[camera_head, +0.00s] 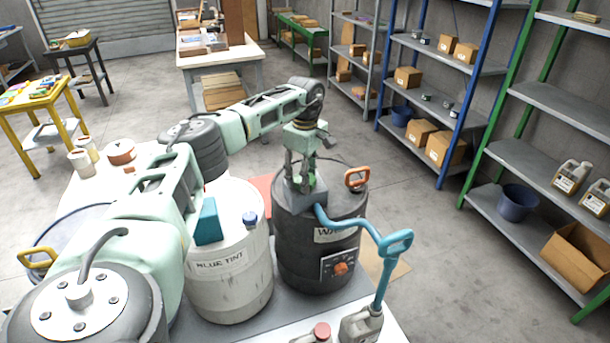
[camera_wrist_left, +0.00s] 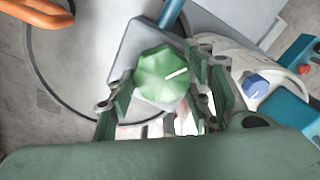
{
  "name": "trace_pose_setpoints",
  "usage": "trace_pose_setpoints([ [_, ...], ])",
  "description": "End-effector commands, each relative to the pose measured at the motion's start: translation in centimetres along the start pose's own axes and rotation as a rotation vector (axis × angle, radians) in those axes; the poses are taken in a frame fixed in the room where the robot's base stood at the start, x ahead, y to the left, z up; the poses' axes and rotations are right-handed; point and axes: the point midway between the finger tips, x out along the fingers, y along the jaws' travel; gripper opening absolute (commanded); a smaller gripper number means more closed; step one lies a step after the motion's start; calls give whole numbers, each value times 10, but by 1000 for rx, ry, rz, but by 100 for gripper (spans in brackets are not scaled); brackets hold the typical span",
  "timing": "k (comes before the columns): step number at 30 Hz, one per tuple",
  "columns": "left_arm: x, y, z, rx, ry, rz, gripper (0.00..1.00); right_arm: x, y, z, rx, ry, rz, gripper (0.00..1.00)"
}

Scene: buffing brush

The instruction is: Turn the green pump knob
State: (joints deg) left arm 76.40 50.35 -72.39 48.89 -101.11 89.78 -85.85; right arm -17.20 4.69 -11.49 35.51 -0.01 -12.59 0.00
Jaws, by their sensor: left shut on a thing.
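The green pump knob (camera_wrist_left: 163,75) is a fluted round knob with a white pointer line, on a grey pump housing (camera_wrist_left: 128,60). The housing sits on top of a black drum (camera_head: 290,248) with a light label. My left gripper (camera_head: 303,178) reaches down from above onto the knob, its fingers on opposite sides and shut on it. In the left wrist view the gripper's fingers (camera_wrist_left: 160,88) flank the knob, and the pointer points to the upper right. In the head view the fingers mostly hide the knob. My right gripper is not in view.
A teal hose with a handle (camera_head: 396,243) runs from the pump toward the front right. A white drum (camera_head: 228,285) with a blue cap stands close on the left. Shelves (camera_head: 530,160) stand across open floor.

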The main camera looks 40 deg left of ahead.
Motion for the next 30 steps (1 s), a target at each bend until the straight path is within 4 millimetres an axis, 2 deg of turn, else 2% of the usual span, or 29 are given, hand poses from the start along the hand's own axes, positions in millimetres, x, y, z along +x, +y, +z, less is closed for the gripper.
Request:
trace_pose_setpoints([
  [1,-6,4,-3,19,2,18,21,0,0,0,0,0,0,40],
  [10,-6,4,-2,104,3,18,21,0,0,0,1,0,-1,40],
  [24,-6,4,-2,115,3,19,21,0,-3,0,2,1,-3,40],
  [25,-6,4,-2,115,3,19,49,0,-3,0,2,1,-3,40],
  [30,-5,3,-1,116,2,14,64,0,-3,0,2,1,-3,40],
])
